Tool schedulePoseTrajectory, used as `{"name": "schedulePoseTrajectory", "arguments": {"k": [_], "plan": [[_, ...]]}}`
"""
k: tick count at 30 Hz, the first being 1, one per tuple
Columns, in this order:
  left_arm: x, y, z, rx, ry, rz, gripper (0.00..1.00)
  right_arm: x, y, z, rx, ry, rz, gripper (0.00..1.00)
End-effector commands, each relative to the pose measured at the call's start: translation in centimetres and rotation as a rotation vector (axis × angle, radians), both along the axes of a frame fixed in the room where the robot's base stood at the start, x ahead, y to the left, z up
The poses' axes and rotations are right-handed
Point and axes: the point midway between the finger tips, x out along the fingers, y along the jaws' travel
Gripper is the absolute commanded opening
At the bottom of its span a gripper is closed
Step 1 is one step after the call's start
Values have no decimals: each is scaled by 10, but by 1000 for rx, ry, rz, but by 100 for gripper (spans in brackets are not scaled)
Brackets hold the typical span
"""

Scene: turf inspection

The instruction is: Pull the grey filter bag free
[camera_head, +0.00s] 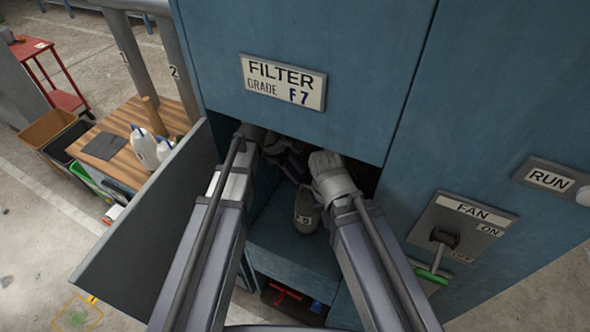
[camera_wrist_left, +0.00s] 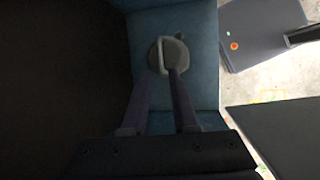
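My left gripper (camera_head: 290,160) reaches into the compartment from the left. In the left wrist view its fingers (camera_wrist_left: 163,78) are apart, with their tips close to the bag. One tip overlaps the bag in view, and I cannot tell whether it touches. My right gripper (camera_head: 325,164) is at the opening above the bag. Its fingers are hidden.
The grey door (camera_head: 150,230) stands open at the left. The cabinet front (camera_head: 300,40) with the filter label (camera_head: 284,82) overhangs the opening. A fan switch (camera_head: 444,238) is at the right. A wooden bench (camera_head: 125,125) with bottles stands beyond the door.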

Motion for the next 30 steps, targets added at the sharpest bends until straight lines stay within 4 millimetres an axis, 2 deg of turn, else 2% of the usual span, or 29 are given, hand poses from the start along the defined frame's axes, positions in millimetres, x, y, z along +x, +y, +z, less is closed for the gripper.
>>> {"name": "schedulePoseTrajectory", "arguments": {"k": [15, 27, 30], "plan": [[1, -26, -61, 1, -2, -3, 27, 0, 0, -61, -3, 0, 12, 0], [1, -30, -64, 1, -1, -1, 27, 0, 0, -64, -2, 1, 15, 0], [1, -30, -64, 1, -1, -1, 16, 0, 0, -64, -2, 1, 15, 0]]}}
